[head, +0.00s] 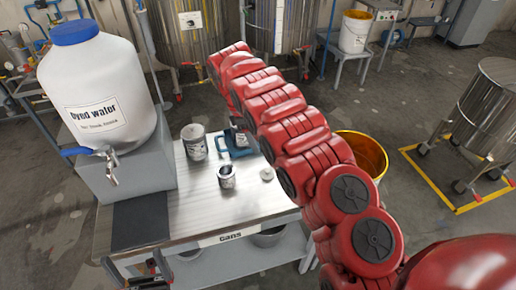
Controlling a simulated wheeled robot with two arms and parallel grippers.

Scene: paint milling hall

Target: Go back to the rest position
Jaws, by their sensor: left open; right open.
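My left gripper (150,270) is at the bottom left, low in front of the table's near edge. Its jaws are open, with nothing seen between them. My red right arm reaches in from the right and bends over the table. My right gripper (238,127) is open near the back edge of the table, close to a blue stand (237,147), and partly hidden by the arm. I cannot tell whether it touches the stand. A grey can (195,142) stands left of it, and a smaller open metal cup (226,177) stands in front.
The steel table (190,213) also bears a small round lid (267,174) and a large white water jug (98,85) with a tap on a grey block. A yellow bucket (372,150) stands behind my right arm. A wheeled steel vat (482,112) stands at the right.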

